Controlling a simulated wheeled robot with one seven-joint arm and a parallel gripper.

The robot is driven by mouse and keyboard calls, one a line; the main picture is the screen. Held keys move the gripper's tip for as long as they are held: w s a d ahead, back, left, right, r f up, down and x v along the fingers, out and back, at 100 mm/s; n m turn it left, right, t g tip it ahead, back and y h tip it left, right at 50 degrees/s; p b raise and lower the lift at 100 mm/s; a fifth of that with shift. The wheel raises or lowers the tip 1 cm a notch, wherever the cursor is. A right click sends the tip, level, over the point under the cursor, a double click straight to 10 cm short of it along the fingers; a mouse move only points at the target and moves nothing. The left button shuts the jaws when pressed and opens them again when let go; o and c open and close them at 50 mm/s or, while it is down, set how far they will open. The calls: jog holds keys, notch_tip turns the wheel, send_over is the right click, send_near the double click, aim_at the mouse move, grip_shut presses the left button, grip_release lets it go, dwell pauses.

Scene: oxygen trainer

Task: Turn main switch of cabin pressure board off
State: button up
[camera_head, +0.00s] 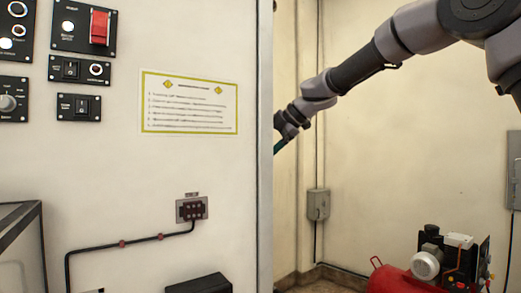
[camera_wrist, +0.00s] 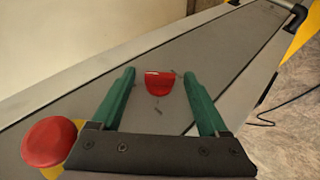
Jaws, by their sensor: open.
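In the wrist view, a small red switch or knob (camera_wrist: 159,86) sits on a long grey panel (camera_wrist: 215,52). I cannot read any label, so I cannot tell whether it is the main switch. My gripper (camera_wrist: 159,73) is open, its two green fingers on either side of the red part in the picture. Whether they touch it, or how far off they are, I cannot tell. In the head view, my gripper (camera_head: 281,145) shows only as a bit of green beside the white board's edge, which hides the rest.
A round red button (camera_wrist: 50,142) on yellow is left of my gripper. The white board (camera_head: 150,165) carries a red-covered switch (camera_head: 99,27), rocker switches (camera_head: 82,107) and a notice (camera_head: 188,103). A red compressor (camera_head: 435,265) stands on the floor at right.

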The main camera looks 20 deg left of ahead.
grip_shut()
jog(key=shift+y, duration=0.4)
jog(key=shift+f+n+t+y, duration=0.45)
jog(key=shift+n+y, duration=0.9)
jog(key=shift+y, duration=1.2)
jog(key=shift+f+n+t+y, duration=0.5)
jog(key=shift+n+y, duration=0.9)
jog(key=shift+y, duration=1.1)
jog(key=shift+f+n+t+y, duration=0.45)
jog(key=shift+n+y, duration=0.9)
jog(key=shift+y, duration=1.2)
jog(key=shift+s, duration=0.1)
grip_release()
jog(key=shift+r, duration=0.1)
